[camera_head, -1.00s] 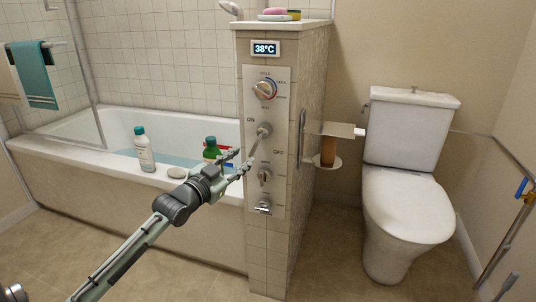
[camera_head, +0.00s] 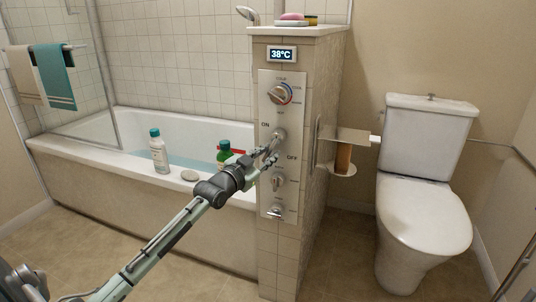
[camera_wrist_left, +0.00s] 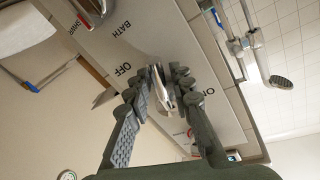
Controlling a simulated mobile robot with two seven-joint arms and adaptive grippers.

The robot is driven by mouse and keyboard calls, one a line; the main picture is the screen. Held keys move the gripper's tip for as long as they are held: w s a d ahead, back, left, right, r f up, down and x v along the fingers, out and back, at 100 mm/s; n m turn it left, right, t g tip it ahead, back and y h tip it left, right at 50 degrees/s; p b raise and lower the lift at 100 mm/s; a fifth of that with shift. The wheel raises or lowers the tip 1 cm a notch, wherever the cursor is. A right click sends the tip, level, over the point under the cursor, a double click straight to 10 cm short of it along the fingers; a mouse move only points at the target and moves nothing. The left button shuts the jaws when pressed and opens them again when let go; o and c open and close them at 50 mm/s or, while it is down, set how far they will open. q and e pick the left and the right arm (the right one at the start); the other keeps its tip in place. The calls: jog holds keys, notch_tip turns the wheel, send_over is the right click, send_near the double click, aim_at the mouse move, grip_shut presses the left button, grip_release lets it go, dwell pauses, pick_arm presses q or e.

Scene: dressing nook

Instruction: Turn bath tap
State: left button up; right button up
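The tap panel (camera_head: 268,200) is a pale plate on the tiled pillar. Its round tap knob (camera_head: 279,135) sits between the words ON, on the left, and OFF, on the lower right. A metal lever on it points out towards my left gripper (camera_head: 273,151). In the left wrist view, the lever (camera_wrist_left: 164,90) lies between the two fingers of my left gripper (camera_wrist_left: 166,72). The fingers lean in against it, with little or no gap, and partly hide it. OFF is printed close by. My right gripper is not in view.
A dial (camera_head: 279,94) sits above the knob, under a 38°C display (camera_head: 282,54); a smaller knob (camera_head: 278,181) and spout (camera_head: 276,211) sit below. Bottles (camera_head: 159,152) stand on the bath rim (camera_head: 130,163). A toilet (camera_head: 425,210) and paper shelf (camera_head: 345,136) are right.

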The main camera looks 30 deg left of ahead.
pick_arm(q)
grip_shut()
jog(key=shift+d, duration=0.1)
jog(key=n, duration=0.1)
jog(key=d+n+p, duration=0.1)
jog(key=n, duration=0.1)
jog(key=n+t+p, duration=0.1)
jog(key=n, duration=0.1)
jog(key=shift+w+d+f+y, duration=0.2)
jog(key=shift+w+d+y, duration=0.1)
jog(key=shift+d, duration=0.1)
jog(key=shift+o, duration=1.9)
grip_release()
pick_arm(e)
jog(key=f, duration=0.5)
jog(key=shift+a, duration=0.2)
